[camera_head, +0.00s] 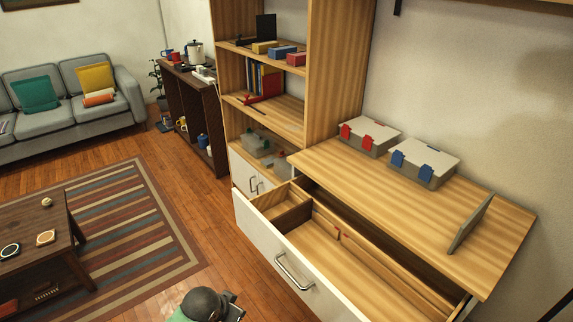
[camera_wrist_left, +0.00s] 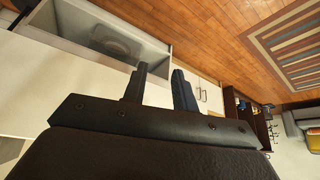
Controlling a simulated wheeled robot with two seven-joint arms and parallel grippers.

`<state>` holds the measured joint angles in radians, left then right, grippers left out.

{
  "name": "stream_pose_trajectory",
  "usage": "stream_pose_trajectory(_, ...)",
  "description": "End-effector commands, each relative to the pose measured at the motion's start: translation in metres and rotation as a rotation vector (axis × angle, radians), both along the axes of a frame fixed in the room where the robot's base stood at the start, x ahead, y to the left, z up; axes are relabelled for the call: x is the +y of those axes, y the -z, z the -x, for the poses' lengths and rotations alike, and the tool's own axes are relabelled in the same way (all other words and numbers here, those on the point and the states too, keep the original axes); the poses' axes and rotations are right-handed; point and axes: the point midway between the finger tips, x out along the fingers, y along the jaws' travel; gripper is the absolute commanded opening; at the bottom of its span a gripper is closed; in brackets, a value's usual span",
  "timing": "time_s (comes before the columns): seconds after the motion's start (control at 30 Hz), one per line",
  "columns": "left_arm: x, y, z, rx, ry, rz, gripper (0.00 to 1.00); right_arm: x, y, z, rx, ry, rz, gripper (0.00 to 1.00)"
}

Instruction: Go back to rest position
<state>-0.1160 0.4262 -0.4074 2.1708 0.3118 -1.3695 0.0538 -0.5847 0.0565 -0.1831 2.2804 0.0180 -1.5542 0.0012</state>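My left gripper (camera_wrist_left: 158,74) shows in the left wrist view with its two dark fingers apart and nothing between them. It is clear of the white cabinet fronts behind it. In the head view, its fingers cannot be made out. My right gripper is in neither view. The wooden drawer (camera_head: 318,249) under the desk top stands pulled out, with a white front and a metal handle (camera_head: 293,271).
The desk top (camera_head: 400,197) carries two grey cases, one with red latches (camera_head: 369,137) and one with blue latches (camera_head: 424,163), and an upright grey panel (camera_head: 470,224). A bookshelf (camera_head: 335,70) stands behind. A coffee table (camera_head: 35,240) is at left; wooden floor (camera_head: 215,225) lies between.

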Motion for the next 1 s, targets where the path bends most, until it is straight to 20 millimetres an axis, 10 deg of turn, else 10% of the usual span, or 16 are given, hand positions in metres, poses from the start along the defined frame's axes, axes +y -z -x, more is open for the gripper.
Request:
stream_pose_trajectory(0.3,0.032,0.020,0.087,0.129,-0.212,-0.133,0.28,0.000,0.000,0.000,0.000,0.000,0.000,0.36)
stream_pose_trajectory(0.7,0.010,0.069,0.202,0.335,-0.331,-0.041,0.28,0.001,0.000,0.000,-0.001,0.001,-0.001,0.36)
stream_pose_trajectory(1.0,0.009,0.077,0.221,0.365,-0.331,-0.043,0.28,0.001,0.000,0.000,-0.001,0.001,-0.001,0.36)
